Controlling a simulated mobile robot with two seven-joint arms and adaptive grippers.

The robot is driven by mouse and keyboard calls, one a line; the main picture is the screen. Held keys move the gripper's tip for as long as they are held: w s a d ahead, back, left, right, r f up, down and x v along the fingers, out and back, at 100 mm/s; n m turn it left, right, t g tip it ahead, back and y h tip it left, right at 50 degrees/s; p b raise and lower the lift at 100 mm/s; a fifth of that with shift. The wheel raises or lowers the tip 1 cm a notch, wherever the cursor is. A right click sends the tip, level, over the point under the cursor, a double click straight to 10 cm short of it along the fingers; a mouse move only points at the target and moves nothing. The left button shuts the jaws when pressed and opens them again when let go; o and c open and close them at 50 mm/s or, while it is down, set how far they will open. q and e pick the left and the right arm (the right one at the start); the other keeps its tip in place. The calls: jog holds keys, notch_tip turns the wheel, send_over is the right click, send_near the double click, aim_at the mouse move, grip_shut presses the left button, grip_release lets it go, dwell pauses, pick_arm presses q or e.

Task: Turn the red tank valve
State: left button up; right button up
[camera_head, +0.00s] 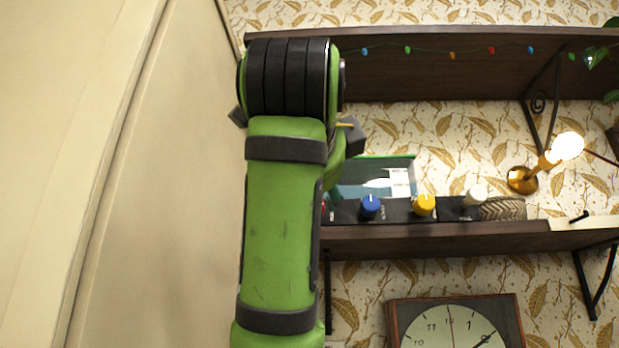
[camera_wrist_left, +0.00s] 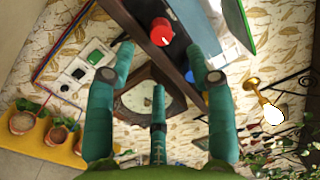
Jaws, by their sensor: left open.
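The red valve knob (camera_wrist_left: 160,32) shows in the left wrist view on the dark front strip of a shelf, with a pale pointer mark on it. In the head view only a sliver of red (camera_head: 323,205) shows beside my arm, left of the blue knob (camera_head: 370,206). My left gripper (camera_wrist_left: 160,60) has its teal fingers spread and empty. The knob appears between and beyond the two upper fingertips, and I see no contact. In the head view my green arm hides most of this gripper. My right gripper is in neither view.
A yellow knob (camera_head: 424,205) and a white knob (camera_head: 474,196) stand farther right on the strip. A lit brass lamp (camera_head: 524,180) is on the wall. A clock (camera_head: 455,325) hangs below the shelf (camera_head: 430,241). A beige wall (camera_head: 170,200) lies close left of my arm.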

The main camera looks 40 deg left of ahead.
pick_arm(q)
jog(key=shift+v, duration=1.6)
